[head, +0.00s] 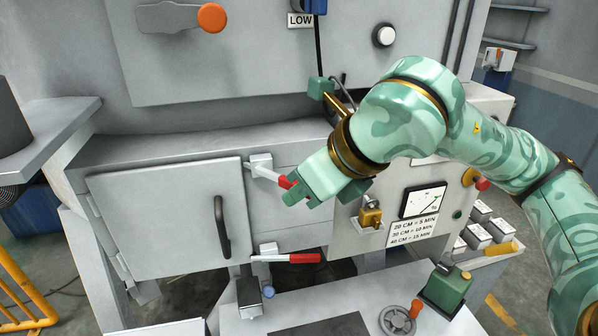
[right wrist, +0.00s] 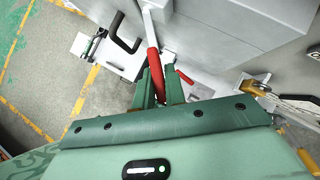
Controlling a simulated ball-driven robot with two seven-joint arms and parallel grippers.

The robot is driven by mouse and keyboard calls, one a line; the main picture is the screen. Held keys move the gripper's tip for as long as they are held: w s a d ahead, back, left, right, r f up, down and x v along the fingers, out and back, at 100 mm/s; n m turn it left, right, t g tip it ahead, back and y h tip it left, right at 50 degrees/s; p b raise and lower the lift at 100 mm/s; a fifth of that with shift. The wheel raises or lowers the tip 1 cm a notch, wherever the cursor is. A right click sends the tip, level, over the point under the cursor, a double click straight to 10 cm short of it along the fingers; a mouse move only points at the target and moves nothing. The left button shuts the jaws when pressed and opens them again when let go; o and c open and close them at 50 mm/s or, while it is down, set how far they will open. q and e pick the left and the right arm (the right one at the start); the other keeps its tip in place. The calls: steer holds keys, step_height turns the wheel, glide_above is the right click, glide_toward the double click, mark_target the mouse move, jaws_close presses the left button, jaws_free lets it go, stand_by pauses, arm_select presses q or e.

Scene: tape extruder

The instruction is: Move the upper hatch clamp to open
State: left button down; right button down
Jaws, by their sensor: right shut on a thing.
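The upper hatch clamp (head: 265,172) sits at the upper right edge of the closed grey hatch door (head: 165,220). Its arm slants down to the right to a red handle. My right gripper (head: 300,190) is shut on that handle, with red showing beside the fingers. The right wrist view shows the red handle (right wrist: 154,66) running between the fingers (right wrist: 158,88). The lower hatch clamp (head: 290,258), also red-handled, lies level below and points right, apart from the gripper. My left gripper is in neither view.
A black door handle (head: 222,226) stands out from the hatch. A brass padlock (head: 370,216) and a dial gauge (head: 423,202) are right of the gripper. Below are a handwheel (head: 400,318) and a green box (head: 445,288). There is open space in front of the hatch.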

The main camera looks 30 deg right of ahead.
steer(key=shift+s+a+m+t+h, duration=0.15)
steer(key=shift+a+m+h, duration=0.4)
steer(key=shift+m, duration=0.3)
steer(key=shift+s+a+m+t+h, duration=0.15)
steer(key=shift+a+m+h, duration=0.4)
steer(key=shift+m, duration=0.3)
steer(key=a+m+h+b, duration=0.2)
steer(key=m, duration=0.1)
steer(key=shift+a+b, duration=0.15)
steer(key=shift+b, duration=0.25)
steer(key=c, duration=1.4)
jaws_free()
steer(key=shift+w+d, duration=0.1)
steer(key=shift+d, duration=0.1)
steer(key=shift+a, duration=0.1)
